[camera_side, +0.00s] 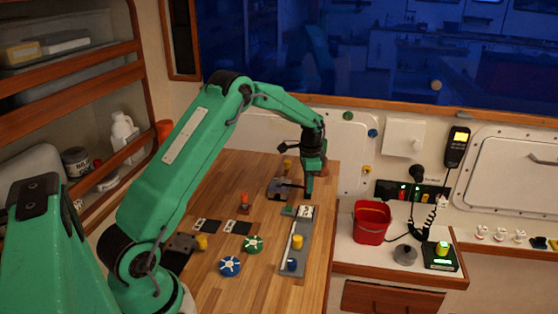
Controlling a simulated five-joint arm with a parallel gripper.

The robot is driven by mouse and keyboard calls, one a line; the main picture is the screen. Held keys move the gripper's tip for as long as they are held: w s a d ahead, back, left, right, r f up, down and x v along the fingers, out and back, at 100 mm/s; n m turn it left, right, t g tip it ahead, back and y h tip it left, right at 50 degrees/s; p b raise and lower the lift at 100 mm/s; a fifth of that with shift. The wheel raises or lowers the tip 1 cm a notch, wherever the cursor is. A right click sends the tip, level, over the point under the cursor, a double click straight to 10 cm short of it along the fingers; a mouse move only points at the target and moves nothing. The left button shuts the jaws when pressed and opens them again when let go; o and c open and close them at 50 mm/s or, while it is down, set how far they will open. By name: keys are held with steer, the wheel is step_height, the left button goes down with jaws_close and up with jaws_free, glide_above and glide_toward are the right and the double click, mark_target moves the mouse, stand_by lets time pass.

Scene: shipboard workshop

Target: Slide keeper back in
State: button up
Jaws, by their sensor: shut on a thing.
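My gripper (308,190) points down at the far right of the wooden bench, close to the far end of a grey plate (294,265). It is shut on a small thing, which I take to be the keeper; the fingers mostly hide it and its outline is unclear. The plate carries a yellow knob (297,242) and a blue knob (292,264), with a white marked patch (305,212) at its far end. A small green piece (288,211) lies just left of that patch. I cannot tell whether the held thing touches the plate.
A dark device (279,188) sits left of my gripper. An orange-topped part (244,202), dark cards (207,226), a green wheel (253,244) and a blue wheel (230,266) lie on the bench. A red bucket (371,222) stands on the right counter. Bare wood shows between them.

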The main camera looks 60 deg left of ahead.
steer(key=o, duration=0.9)
steer(key=shift+r, duration=0.15)
steer(key=shift+r, duration=3.8)
steer(key=shift+d+r, duration=0.1)
steer(key=shift+r, duration=0.05)
